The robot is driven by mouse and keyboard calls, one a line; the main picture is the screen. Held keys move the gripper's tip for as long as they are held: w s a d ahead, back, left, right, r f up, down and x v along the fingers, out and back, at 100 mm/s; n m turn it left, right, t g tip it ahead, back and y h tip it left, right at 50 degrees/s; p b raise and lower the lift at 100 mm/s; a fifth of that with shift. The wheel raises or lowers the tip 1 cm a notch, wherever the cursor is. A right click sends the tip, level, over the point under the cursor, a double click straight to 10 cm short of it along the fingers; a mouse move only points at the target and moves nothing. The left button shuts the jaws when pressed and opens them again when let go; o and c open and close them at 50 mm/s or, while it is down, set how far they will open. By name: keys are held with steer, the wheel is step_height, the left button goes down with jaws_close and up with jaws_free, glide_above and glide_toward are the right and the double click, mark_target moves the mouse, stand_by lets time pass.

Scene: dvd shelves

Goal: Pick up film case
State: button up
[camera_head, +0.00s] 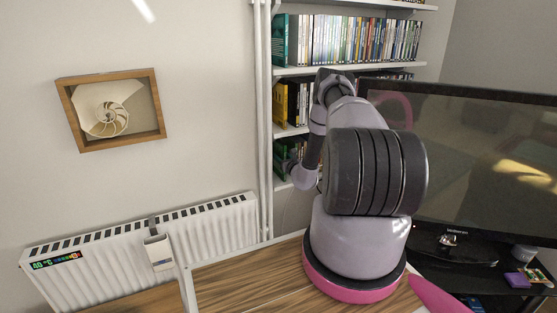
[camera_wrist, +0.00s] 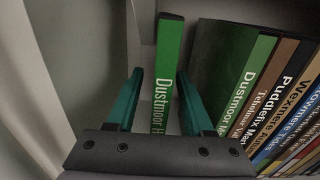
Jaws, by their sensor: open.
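A green film case (camera_wrist: 165,75) with the spine text "Dustmoor H..." stands upright in the wrist view, apart from the row to its right. My gripper (camera_wrist: 158,95) is open, with its two teal fingers on either side of this case. A gap shows between the case and the left finger; the right finger is close to it. The lower end of the case is hidden behind the gripper's dark body. In the head view my arm reaches to the lower shelf, and the gripper's fingertips cannot be made out there.
A row of film cases (camera_wrist: 268,90), another green "Dustmoor" among them, stands close to the right. A pale upright (camera_wrist: 45,70) is at the left. In the head view a television (camera_head: 480,165) stands right of the shelves, and a radiator (camera_head: 150,250) and pipes (camera_head: 263,130) are left.

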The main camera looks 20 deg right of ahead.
steer(key=shift+w, duration=1.45)
jaws_close()
steer(key=shift+r, duration=0.1)
